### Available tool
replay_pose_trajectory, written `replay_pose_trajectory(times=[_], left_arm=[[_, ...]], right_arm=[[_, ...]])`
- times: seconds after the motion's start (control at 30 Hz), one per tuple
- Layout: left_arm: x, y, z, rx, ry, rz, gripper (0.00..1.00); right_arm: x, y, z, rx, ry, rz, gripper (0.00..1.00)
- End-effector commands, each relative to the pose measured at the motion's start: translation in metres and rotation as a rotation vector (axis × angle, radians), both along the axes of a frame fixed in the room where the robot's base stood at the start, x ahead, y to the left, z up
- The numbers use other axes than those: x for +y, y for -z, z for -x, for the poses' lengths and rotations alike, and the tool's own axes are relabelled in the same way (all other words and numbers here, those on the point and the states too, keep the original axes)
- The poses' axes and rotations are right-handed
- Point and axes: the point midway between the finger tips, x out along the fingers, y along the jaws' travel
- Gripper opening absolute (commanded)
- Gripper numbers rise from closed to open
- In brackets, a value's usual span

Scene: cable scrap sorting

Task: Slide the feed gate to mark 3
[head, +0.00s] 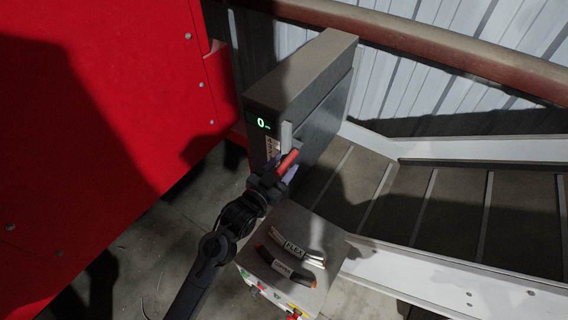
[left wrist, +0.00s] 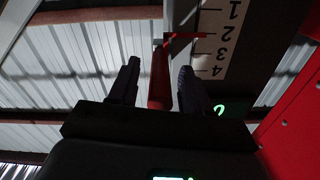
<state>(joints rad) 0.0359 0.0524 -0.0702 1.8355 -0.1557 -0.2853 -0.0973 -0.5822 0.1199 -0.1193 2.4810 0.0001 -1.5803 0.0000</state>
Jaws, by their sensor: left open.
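The feed gate's red handle (head: 289,160) stands out from the front of a grey housing (head: 318,95) in the head view. In the left wrist view the handle (left wrist: 160,82) shows between the two fingers. A thin red pointer (left wrist: 186,35) lies by the 2 on a pale scale (left wrist: 222,45) numbered 1 to 4. My left gripper (head: 281,168) is open, with one finger on each side of the handle; it also shows in the left wrist view (left wrist: 159,66). I cannot tell whether the fingers touch it. My right gripper is not in view.
A display (head: 263,123) on the housing reads "0-". A conveyor (head: 440,210) with cross slats runs to the right. A red panel (head: 90,110) fills the left.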

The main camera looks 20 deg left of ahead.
Motion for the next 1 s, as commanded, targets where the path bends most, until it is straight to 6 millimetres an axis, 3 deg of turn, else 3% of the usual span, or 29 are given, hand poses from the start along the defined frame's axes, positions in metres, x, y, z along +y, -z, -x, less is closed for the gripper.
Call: replay_pose_trajectory(times=[0.4, 0.7, 1.0], left_arm=[[-0.0015, 0.0, -0.0059, 0.0, 0.0, 0.0, 0.48], [-0.0013, 0.0001, -0.0058, 0.0, 0.0, 0.0, 0.03], [-0.0013, -0.0011, -0.0058, 0.0, 0.0, 0.0, 0.0]], right_arm=[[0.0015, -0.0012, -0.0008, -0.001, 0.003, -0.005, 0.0], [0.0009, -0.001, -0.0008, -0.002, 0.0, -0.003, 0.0], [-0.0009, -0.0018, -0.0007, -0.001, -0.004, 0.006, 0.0]])
